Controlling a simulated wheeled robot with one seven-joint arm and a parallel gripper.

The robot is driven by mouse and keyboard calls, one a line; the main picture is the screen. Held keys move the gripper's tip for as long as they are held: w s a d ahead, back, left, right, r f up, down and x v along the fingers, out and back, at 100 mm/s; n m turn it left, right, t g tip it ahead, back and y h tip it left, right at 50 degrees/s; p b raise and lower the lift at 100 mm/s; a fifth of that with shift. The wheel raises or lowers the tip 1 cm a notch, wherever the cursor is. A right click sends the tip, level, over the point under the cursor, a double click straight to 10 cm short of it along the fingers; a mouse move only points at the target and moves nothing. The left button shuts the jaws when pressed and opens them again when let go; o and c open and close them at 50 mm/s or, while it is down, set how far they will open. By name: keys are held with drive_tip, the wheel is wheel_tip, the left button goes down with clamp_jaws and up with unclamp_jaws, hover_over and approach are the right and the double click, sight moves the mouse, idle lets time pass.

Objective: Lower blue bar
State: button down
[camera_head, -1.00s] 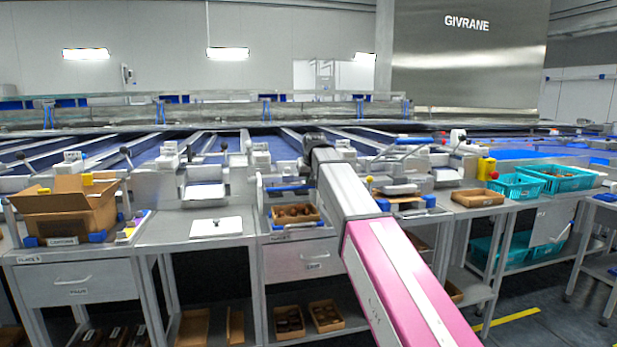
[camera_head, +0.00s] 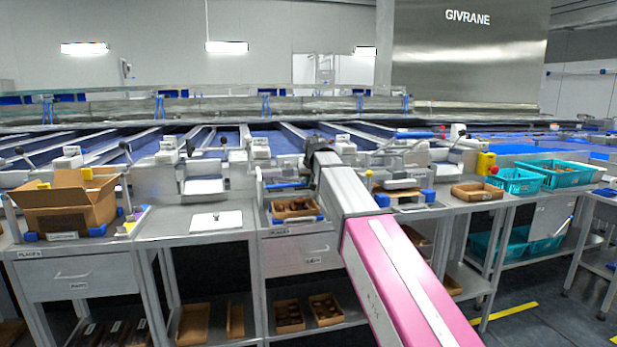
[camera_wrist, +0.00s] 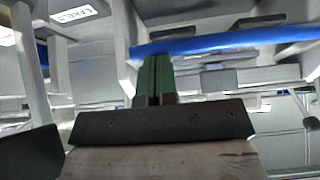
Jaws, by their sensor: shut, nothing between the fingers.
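In the wrist view, a long blue bar (camera_wrist: 235,43) runs across the upper right, slightly tilted. My gripper (camera_wrist: 153,62) has its two green fingers closed together, and their tips overlap the bar's left part; I cannot tell whether they touch it. Nothing shows between the fingers. In the head view, a blue bar (camera_head: 290,185) sits in front of the middle station, just left of my arm. Another blue bar (camera_head: 415,134) stands higher, to the right of my arm. I cannot tell for certain which one the wrist view shows. My fingers are hidden in the head view.
A tray of dates (camera_head: 296,216) lies below the middle bar. An open cardboard box (camera_head: 66,221) stands at the left and teal crates (camera_head: 519,187) at the right. A white sheet (camera_head: 217,220) lies on the left bench. Blue-lined channels extend behind the stations.

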drive_tip(key=shift+s+f, duration=0.1)
drive_tip(key=shift+f, duration=1.2)
drive_tip(key=shift+w+f, duration=0.25)
drive_tip(key=shift+f, duration=0.85)
drive_tip(key=s+d+r, duration=0.3)
drive_tip(key=s+r, duration=0.3)
drive_tip(key=s, duration=0.4)
drive_tip(key=shift+s+r, duration=0.4)
